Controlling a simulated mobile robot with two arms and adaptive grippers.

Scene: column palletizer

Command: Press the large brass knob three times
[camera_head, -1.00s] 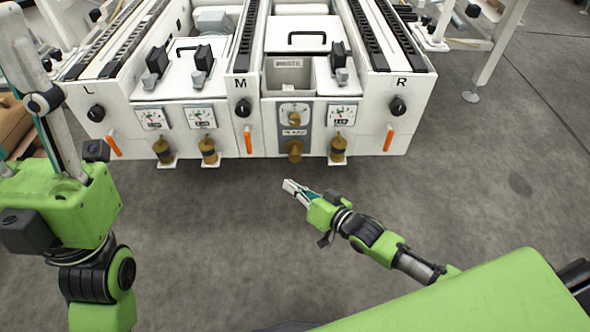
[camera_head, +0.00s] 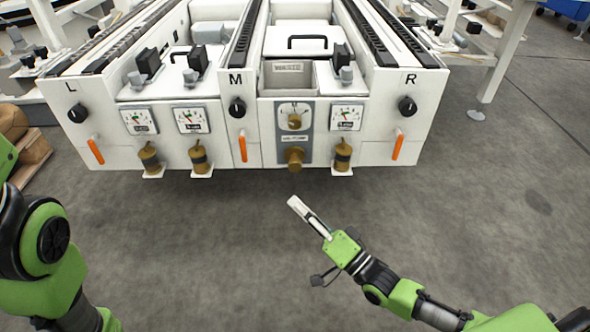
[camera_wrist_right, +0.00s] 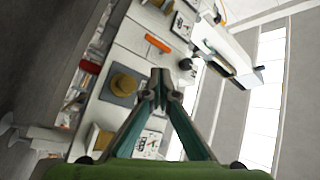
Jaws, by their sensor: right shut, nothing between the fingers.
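The large brass knob (camera_head: 295,158) sticks out low on a grey panel at the front of the white machine, between the M and R sections. It also shows in the right wrist view (camera_wrist_right: 124,85), left of the fingers. My right gripper (camera_head: 295,203) is shut and empty. It is in front of the machine, just below the knob in the head view, with a gap between its tips and the knob. Its fingertips meet in the right wrist view (camera_wrist_right: 161,76). Part of my left arm shows at the left edge, but its gripper is out of view.
Smaller brass fittings (camera_head: 343,154) and (camera_head: 199,157) flank the knob. Orange levers (camera_head: 398,145) and black knobs (camera_head: 407,107) are also on the front face. A smaller brass knob (camera_head: 295,122) sits on a dial above. The grey floor (camera_head: 220,260) before the machine is clear.

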